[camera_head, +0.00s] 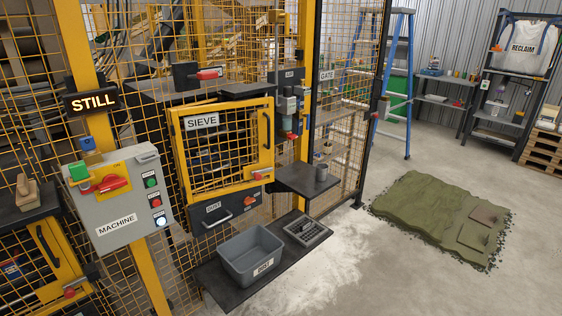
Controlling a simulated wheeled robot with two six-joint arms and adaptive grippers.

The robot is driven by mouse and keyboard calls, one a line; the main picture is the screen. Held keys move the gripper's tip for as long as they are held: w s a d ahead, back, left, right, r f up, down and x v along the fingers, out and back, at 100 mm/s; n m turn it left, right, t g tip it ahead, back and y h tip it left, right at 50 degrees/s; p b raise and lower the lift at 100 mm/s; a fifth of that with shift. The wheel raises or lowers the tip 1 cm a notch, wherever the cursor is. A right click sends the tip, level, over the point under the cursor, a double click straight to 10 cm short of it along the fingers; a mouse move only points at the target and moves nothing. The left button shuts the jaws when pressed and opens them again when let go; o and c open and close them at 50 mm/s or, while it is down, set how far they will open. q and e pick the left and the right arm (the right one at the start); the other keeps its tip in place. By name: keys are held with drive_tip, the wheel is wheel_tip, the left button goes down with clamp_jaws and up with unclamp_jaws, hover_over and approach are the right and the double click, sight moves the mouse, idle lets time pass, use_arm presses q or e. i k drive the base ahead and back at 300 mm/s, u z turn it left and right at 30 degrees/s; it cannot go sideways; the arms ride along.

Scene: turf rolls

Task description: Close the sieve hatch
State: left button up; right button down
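The sieve hatch (229,185) is a yellow-framed mesh door with a white SIEVE label and a black upright handle (266,131) on its right side. It sits in the machine front, left of a yellow post. I cannot tell whether it is flush with its frame or slightly ajar. A black latch block with a red lever (209,74) is above it. Neither of my grippers is in view.
A grey bin (250,256) and a grille tray stand on the low shelf, and a small shelf (309,180) juts out at right. A MACHINE control box (115,205) is at left. Rolled-out turf (420,205) lies on open floor.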

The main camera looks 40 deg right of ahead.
sight(265, 118)
drive_tip(key=k, duration=0.8)
drive_tip(key=z, duration=1.1)
drive_tip(key=i, duration=1.85)
drive_tip(key=u, duration=0.5)
